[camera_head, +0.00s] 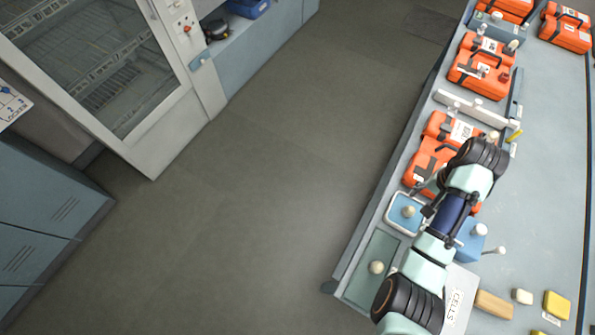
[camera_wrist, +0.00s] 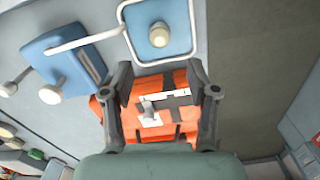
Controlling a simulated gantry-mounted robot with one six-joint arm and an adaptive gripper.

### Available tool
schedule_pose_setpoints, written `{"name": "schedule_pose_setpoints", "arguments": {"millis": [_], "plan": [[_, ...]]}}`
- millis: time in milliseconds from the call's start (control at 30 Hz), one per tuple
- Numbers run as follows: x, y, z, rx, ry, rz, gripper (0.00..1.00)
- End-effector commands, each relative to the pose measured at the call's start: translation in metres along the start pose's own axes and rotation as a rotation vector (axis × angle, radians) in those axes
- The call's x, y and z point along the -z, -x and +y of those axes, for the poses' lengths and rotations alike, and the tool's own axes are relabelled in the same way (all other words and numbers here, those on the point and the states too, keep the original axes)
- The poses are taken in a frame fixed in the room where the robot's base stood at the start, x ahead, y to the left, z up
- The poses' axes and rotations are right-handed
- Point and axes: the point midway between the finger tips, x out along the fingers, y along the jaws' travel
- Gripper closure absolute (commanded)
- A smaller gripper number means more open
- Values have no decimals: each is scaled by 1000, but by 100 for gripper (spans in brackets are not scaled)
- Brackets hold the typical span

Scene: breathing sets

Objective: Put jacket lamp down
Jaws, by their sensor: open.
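My gripper (camera_head: 428,196) is open at the near end of an orange case (camera_head: 432,160) on the long bench. In the wrist view the two dark fingers of my gripper (camera_wrist: 160,88) stand apart with nothing held between them. The orange case (camera_wrist: 175,112), with a pale label and a small grey fitting, shows beyond them. A small pale round-topped piece (camera_wrist: 158,36) stands in a white-rimmed blue tray (camera_wrist: 137,55) beside the case. The tray also shows in the head view (camera_head: 393,214). I cannot tell whether this piece is the jacket lamp. My arm hides part of the case.
A green pad (camera_head: 362,282) with a pale knob lies at the bench's near left corner. A blue box (camera_head: 468,246) stands right of my arm. More orange cases (camera_head: 478,75) line the bench further off. The grey floor (camera_head: 270,170) is clear.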

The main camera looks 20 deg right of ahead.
Motion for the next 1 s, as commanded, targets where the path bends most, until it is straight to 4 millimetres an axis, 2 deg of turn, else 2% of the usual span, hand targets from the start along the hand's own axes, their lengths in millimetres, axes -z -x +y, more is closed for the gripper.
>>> {"name": "schedule_pose_setpoints", "arguments": {"millis": [67, 100, 167, 200, 267, 300, 367, 400, 433, 500, 600, 633, 733, 1000], "plan": [[-3, 1, -17, 7, 37, 34, 41], [-8, 2, -35, 17, 80, 74, 41], [-20, 9, -78, 44, 177, 171, 41], [-36, 16, -113, 73, 262, 254, 41], [-71, 34, -167, 133, 402, 396, 41], [-100, 51, -199, 183, 496, 494, 41], [-148, 78, -237, 264, 623, 629, 41], [-180, 97, -254, 320, 695, 709, 41], [-203, 111, -263, 360, 744, 763, 41], [-249, 141, -275, 448, 831, 869, 41], [-293, 171, -279, 534, 903, 962, 41], [-300, 176, -278, 550, 915, 979, 41], [-311, 185, -278, 574, 932, 1005, 41], [-310, 185, -278, 573, 930, 1005, 41]]}}
